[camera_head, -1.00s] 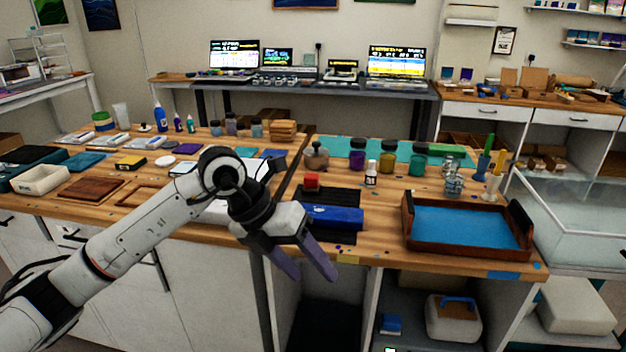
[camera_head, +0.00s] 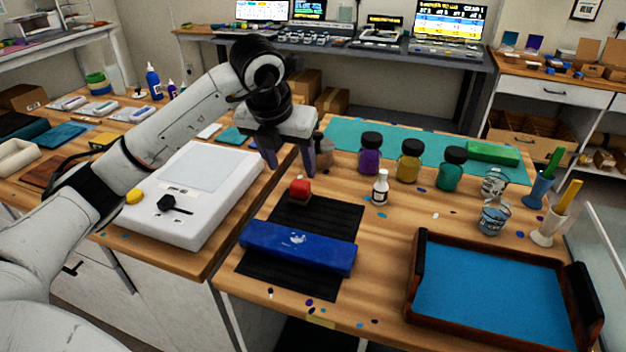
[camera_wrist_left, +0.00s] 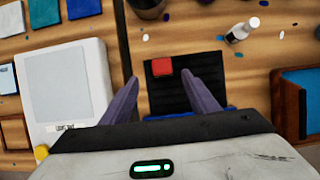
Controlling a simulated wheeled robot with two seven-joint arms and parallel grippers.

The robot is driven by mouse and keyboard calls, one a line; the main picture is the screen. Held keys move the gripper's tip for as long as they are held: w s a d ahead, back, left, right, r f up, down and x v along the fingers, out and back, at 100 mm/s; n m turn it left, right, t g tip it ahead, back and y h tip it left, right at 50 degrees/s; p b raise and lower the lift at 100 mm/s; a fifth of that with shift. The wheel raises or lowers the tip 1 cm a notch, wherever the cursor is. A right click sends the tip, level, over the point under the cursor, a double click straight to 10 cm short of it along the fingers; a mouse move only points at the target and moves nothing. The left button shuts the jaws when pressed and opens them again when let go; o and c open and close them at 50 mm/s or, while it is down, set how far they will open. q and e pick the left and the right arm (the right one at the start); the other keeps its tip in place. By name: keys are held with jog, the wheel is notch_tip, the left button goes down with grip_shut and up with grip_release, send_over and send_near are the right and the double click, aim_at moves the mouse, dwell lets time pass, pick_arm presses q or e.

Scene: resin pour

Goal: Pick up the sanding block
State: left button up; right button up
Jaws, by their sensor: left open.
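A small red block (camera_head: 300,188) with a brown underside, which looks like the sanding block, sits at the far end of a black ribbed mat (camera_head: 318,220). My left gripper (camera_head: 290,166) is open and empty, its fingers pointing down above the table, just beyond the red block in the head view. My right gripper is not in view.
A long blue case (camera_head: 298,248) lies across the mat's near part. A white bottle (camera_head: 380,188) and several dark-lidded jars (camera_head: 410,160) stand right of it. A white flat device (camera_head: 190,205) is at left. A wooden tray with blue lining (camera_head: 418,290) is at right.

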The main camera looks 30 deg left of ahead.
aim_at(300, 183)
pick_arm(q)
jog(key=x, duration=0.3)
jog(key=shift+s+f, duration=0.2)
jog(key=shift+f, duration=0.05)
jog(key=x, duration=0.3)
jog(key=p+x, duration=0.1)
jog(key=x, duration=0.1)
jog(key=shift+w+d+r, duration=0.2)
jog(key=shift+w, duration=0.2)
jog(key=shift+w+f, duration=0.2)
jog(key=shift+f, duration=0.1)
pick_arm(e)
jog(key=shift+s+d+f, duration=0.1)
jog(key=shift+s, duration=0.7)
pick_arm(q)
jog(key=shift+c, duration=0.5)
jog(key=c, duration=1)
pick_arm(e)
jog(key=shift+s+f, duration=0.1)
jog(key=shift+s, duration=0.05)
pick_arm(q)
jog(key=shift+o, duration=0.2)
notch_tip(300, 183, up, 9)
jog(key=shift+f+b, duration=0.1)
jog(key=shift+b, duration=0.2)
jog(key=shift+r, duration=0.65)
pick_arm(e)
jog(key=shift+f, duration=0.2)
